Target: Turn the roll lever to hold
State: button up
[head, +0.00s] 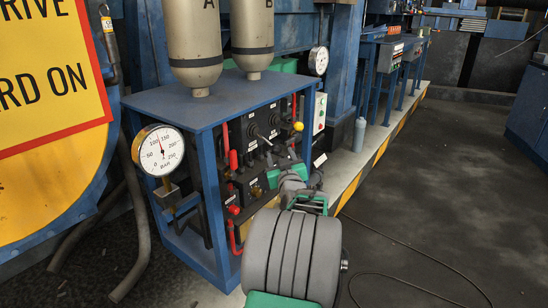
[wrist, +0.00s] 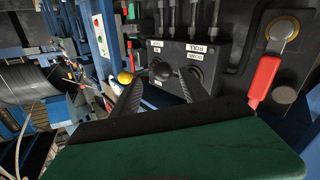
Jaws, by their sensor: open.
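The roll lever appears in the wrist view as a round black knob (wrist: 162,71) seen nearly end-on. It stands out from a dark control plate (wrist: 178,50) with an upside-down ROLL label. My gripper (wrist: 163,82) is open, with one black finger on each side of the knob in the picture. I cannot tell whether either finger touches it or how deep it sits between them. In the head view my green gripper (head: 284,170) is at the front of the control panel, and its fingertips are hard to make out there. The lever's set position is not clear.
A yellow knob (wrist: 125,77) is just left of my fingers, and a red-handled valve (wrist: 264,80) is to the right. The blue cabinet (head: 202,103) carries the panel, a pressure gauge (head: 160,150) and tan cylinders (head: 194,45). Open floor (head: 430,190) lies to the right.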

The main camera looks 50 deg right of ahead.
aim_at(277, 150)
jog(key=x, duration=0.5)
jog(key=shift+w+a+b, duration=0.1)
jog(key=shift+w+b, duration=0.25)
jog(key=shift+w, duration=0.05)
jog(key=shift+s, duration=0.1)
grip_shut()
jog(key=shift+r, duration=0.25)
dwell(0.6)
